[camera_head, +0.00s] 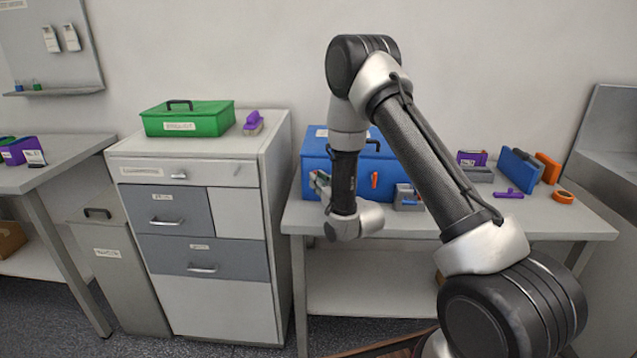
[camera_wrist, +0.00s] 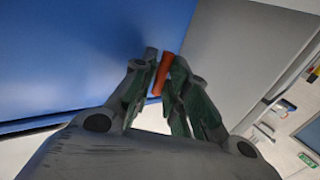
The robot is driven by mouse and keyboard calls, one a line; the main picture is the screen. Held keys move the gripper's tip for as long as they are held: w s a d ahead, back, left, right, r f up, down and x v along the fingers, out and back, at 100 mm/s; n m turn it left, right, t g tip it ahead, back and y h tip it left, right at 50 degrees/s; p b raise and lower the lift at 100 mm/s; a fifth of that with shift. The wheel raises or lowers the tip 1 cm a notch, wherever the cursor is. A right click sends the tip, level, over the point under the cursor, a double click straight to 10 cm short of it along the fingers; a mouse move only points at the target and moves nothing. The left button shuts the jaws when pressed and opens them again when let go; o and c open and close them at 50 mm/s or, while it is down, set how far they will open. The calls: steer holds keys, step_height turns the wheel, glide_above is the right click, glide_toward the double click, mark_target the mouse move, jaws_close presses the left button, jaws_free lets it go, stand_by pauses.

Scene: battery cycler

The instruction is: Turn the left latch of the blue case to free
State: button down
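The blue case (camera_head: 313,152) stands on the table at the back wall, partly hidden by my arm. Its right latch (camera_head: 374,180) is a small orange upright tab on the front. My gripper (camera_head: 321,184) is at the left part of the case front. In the wrist view, my gripper (camera_wrist: 160,60) has its two fingers close together on an orange latch (camera_wrist: 161,76), against the blue case face (camera_wrist: 70,60). The latch lies between the fingertips, slightly tilted in that view. The left latch is hidden in the head view.
A grey block (camera_head: 407,197) sits close to the case's right front. Farther right are a blue panel (camera_head: 519,167), a purple tool (camera_head: 509,193) and an orange ring (camera_head: 563,197). A drawer cabinet (camera_head: 197,170) with a green case (camera_head: 188,118) stands left.

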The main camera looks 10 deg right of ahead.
steer(key=shift+a, duration=0.15)
steer(key=shift+a+r+n+g+h, duration=0.2)
steer(key=shift+n+g+h, duration=1.1)
steer(key=shift+n, duration=0.55)
steer(key=shift+a+r+n+g+h, duration=0.1)
steer(key=shift+a+n+g+h, duration=0.15)
steer(key=shift+n+g+h, duration=1.1)
steer(key=shift+a+r+n+g+h, duration=0.2)
steer(key=shift+n+g+h, duration=0.55)
steer(key=shift+n+h, duration=1.25)
steer(key=shift+f+n+y, duration=0.15)
steer(key=shift+n+y, duration=0.2)
steer(key=shift+n, duration=0.15)
steer(key=c, duration=1.5)
jaws_free()
steer(key=shift+d, duration=0.1)
steer(key=shift+w, duration=0.1)
